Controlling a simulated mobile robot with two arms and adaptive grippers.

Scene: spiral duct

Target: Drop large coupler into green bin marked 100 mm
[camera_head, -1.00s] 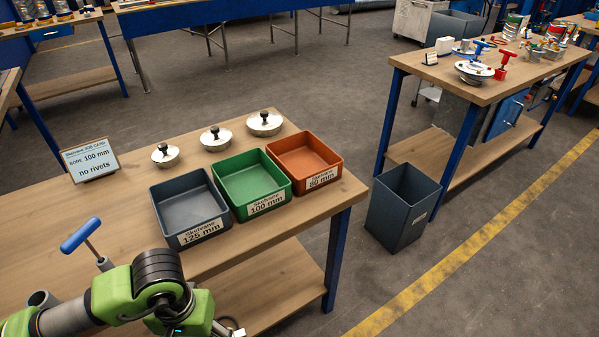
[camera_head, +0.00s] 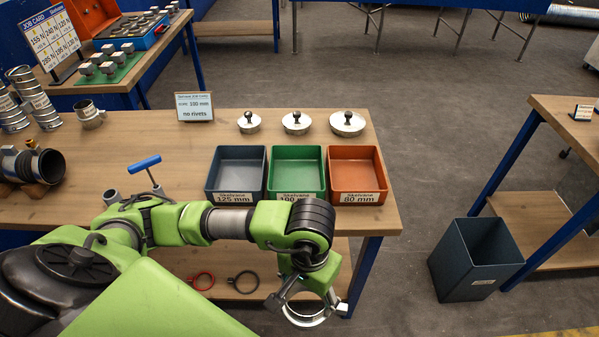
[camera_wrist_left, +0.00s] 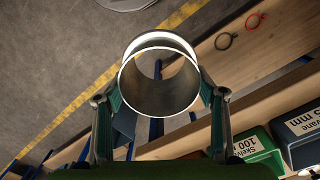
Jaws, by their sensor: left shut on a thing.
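The large coupler is a shiny metal ring (camera_head: 304,317), low in the head view, in front of the table's front edge. My left gripper (camera_head: 305,298) is shut on it. In the left wrist view the coupler (camera_wrist_left: 160,84) sits between the two fingers, its round opening facing the camera. The green bin (camera_head: 297,168) marked 100 mm stands on the table between the grey and orange bins; it looks empty. The coupler is apart from it, nearer the camera. The green bin (camera_wrist_left: 258,150) shows partly at the lower right of the wrist view. My right gripper is out of view.
The grey 125 mm bin (camera_head: 238,168) and orange 80 mm bin (camera_head: 356,168) flank the green one. Several lidded metal caps stand behind them. A blue T-handle (camera_head: 144,163) stands near my forearm. A dark floor bin (camera_head: 470,262) stands right of the table.

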